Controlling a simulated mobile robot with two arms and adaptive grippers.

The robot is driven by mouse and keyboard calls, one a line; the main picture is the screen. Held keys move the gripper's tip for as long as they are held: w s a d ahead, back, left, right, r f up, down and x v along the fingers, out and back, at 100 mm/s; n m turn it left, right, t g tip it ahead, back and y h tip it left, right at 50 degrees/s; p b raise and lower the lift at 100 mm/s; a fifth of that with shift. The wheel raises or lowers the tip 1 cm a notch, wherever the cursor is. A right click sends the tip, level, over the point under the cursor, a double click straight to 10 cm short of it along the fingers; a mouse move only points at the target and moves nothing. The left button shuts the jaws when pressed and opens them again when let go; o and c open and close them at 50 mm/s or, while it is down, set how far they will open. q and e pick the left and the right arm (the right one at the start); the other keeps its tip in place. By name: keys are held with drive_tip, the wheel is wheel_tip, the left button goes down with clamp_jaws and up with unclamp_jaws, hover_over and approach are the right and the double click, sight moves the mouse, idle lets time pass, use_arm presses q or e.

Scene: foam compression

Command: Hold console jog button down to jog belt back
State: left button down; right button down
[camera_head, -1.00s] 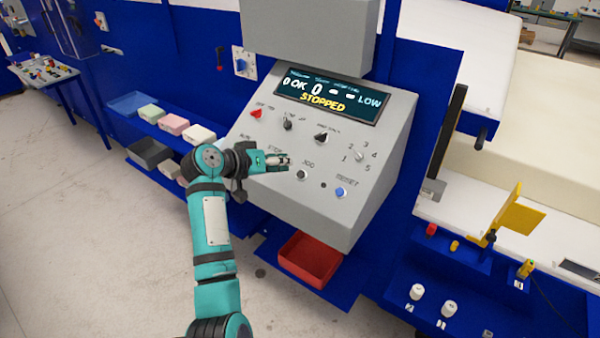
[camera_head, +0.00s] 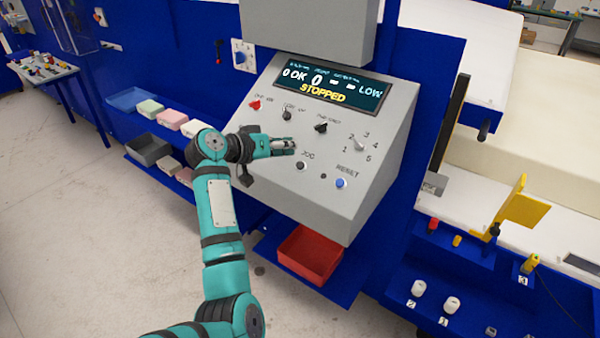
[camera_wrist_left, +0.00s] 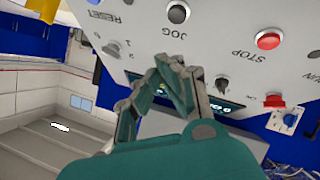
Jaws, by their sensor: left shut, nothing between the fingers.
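The grey console (camera_head: 365,170) has a sloped panel with a display (camera_head: 333,90) reading "STOPPED" and "LOW". The dark round jog button (camera_head: 301,165), labelled JOG, sits low on the panel; it also shows in the left wrist view (camera_wrist_left: 178,12). My left gripper (camera_head: 292,147) is shut and empty, just above and left of the jog button, apart from it as far as I can see. In the left wrist view the gripper (camera_wrist_left: 172,65) has the panel in front of its fingertips. The gripper hides the stop button in the head view. My right gripper is not in view.
A blue RESET button (camera_head: 341,183) is right of the jog button, and a red STOP button (camera_wrist_left: 268,41) shows in the left wrist view. Selector knobs sit higher on the panel. A red bin (camera_head: 308,256) stands below the console.

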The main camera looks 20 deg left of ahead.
sight(300, 165)
use_arm(q)
drive_tip(key=shift+w+d+f+b, duration=0.15)
drive_tip(key=shift+w+f+b, duration=0.3)
drive_tip(key=shift+f, duration=0.25)
drive_tip(key=shift+w+d+f+b, duration=0.1)
drive_tip(key=shift+w+f+b, duration=0.3)
drive_tip(key=shift+f, duration=0.25)
drive_tip(key=shift+w+d+f+b, duration=0.15)
drive_tip(key=shift+w+f+b, duration=0.25)
drive_tip(key=shift+f, duration=0.3)
drive_tip(key=shift+w+f, duration=0.15)
drive_tip(key=shift+f, duration=0.2)
drive_tip(key=shift+d+f+b, duration=0.1)
drive_tip(key=shift+b, duration=0.2)
